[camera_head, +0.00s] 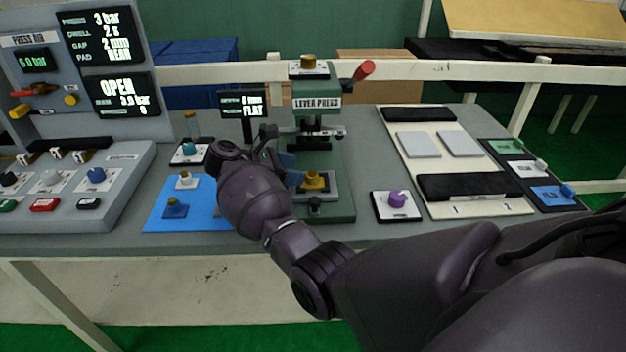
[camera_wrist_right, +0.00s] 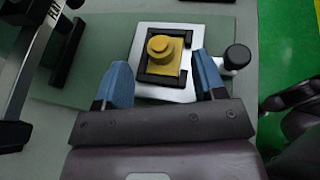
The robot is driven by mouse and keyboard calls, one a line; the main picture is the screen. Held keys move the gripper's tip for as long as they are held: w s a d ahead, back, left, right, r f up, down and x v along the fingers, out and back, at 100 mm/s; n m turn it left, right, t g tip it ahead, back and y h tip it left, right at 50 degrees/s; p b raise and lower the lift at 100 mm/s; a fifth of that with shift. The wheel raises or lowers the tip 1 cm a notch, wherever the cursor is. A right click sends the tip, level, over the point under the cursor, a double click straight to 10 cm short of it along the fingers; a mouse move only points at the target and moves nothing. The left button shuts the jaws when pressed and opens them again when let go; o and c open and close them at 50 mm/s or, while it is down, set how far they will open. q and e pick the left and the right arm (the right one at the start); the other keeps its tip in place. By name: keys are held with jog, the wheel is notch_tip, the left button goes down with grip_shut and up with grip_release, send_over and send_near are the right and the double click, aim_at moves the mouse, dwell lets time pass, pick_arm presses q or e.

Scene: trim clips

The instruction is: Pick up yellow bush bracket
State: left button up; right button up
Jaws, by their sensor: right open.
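The yellow bush bracket (camera_head: 314,180), a block with a round boss on top, sits in a dark nest on a pale plate at the base of the lever press (camera_head: 318,100). In the right wrist view the bracket (camera_wrist_right: 165,55) lies just ahead of and between the blue fingertips. My right gripper (camera_head: 290,168) is open and empty, just left of the bracket in the head view; its wrist hides part of the bench there. It also shows in the right wrist view (camera_wrist_right: 163,80), its fingers spread either side of the nest plate's near part. My left gripper is not in view.
A black knob (camera_wrist_right: 237,57) sticks out beside the nest plate. The press has a red-tipped lever (camera_head: 363,71). A blue mat (camera_head: 155,216) with small parts lies left. A purple-knobbed block (camera_head: 397,200) and a cream board (camera_head: 470,208) are right.

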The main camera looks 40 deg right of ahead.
aim_at(312, 173)
jog(key=p+x, duration=0.1)
jog(key=x, duration=0.3)
jog(key=shift+d, duration=0.2)
jog(key=shift+d+f, duration=0.15)
jog(key=shift+d, duration=0.1)
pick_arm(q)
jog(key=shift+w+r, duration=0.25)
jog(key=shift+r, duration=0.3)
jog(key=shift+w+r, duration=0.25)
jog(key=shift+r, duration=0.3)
pick_arm(e)
jog(key=shift+f, duration=0.15)
jog(key=shift+d, duration=0.1)
jog(key=c, duration=1)
jog(key=shift+c, duration=0.2)
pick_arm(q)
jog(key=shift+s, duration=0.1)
